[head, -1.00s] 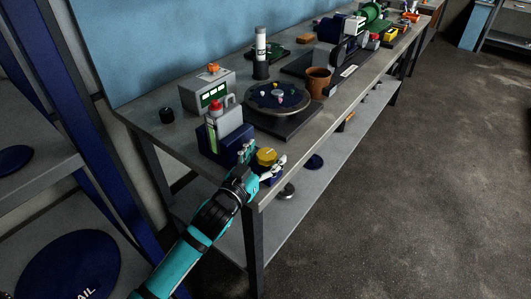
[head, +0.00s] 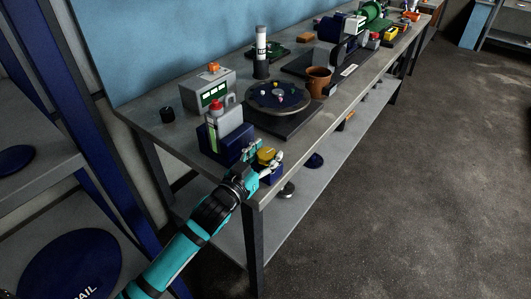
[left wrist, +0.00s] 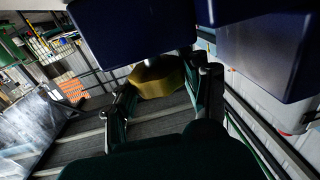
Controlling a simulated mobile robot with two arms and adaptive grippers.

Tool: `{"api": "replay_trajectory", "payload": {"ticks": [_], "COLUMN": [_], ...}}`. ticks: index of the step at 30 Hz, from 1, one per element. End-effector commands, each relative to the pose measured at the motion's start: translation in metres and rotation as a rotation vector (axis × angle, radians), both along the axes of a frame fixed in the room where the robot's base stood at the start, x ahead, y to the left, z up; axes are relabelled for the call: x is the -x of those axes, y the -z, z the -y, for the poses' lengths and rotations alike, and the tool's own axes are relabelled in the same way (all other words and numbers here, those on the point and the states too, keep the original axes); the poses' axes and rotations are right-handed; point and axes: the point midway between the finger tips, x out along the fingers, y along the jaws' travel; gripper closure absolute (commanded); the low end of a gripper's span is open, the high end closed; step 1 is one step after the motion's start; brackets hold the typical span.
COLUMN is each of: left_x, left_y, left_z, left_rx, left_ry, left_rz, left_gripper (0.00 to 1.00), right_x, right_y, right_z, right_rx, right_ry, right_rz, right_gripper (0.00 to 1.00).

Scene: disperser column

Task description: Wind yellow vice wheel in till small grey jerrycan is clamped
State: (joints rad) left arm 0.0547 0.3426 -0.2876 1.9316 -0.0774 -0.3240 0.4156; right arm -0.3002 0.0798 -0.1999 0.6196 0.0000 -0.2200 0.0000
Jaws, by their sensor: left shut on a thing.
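The small grey jerrycan (head: 229,119) with a red cap stands upright in the blue vice (head: 211,142) at the near end of the bench. Whether both vice jaws touch it cannot be told. The yellow vice wheel (head: 266,154) is on the vice's near side, at the bench edge. My left gripper (head: 264,158) is shut on the wheel, one finger on each side. In the left wrist view the wheel (left wrist: 158,78) sits between the two fingers (left wrist: 162,98), below the dark blue vice blocks (left wrist: 130,35). My right gripper is not in view.
A round dark turntable (head: 278,98), a brown cup (head: 318,82) and a grey box with a display (head: 207,91) stand close behind the vice. A small black knob-like piece (head: 167,115) lies left. The floor (head: 400,200) right of the bench is clear.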

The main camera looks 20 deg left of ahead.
Motion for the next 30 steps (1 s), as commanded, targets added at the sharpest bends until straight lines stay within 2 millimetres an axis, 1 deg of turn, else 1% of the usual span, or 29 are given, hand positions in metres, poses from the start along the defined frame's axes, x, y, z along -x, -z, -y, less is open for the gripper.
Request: {"api": "replay_trajectory", "payload": {"ticks": [1, 4, 15, 16, 21, 30], "left_x": [0.0000, 0.0000, 0.0003, 0.0003, 0.0003, 0.0020], "left_y": [-0.0027, -0.0028, -0.0008, -0.0008, -0.0008, -0.0003], "left_z": [0.0006, 0.0000, -0.0004, -0.0004, -0.0005, -0.0014], "left_rx": [-0.007, -0.004, 0.003, 0.004, 0.003, 0.002], "left_ry": [0.028, 0.068, 0.088, 0.088, 0.088, 0.087], "left_rz": [0.001, 0.001, -0.001, -0.001, -0.001, -0.002], "left_gripper": [0.86, 0.86, 0.86, 0.51, 0.29, 0.29], "right_x": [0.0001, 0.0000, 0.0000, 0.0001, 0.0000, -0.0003], "right_y": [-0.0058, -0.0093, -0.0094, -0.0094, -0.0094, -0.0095], "right_z": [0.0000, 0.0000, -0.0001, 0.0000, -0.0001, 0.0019], "right_rx": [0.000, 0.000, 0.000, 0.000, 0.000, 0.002], "right_ry": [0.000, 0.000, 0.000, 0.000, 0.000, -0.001], "right_rz": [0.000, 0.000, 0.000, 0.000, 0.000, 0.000], "right_gripper": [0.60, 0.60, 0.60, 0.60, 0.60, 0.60]}}
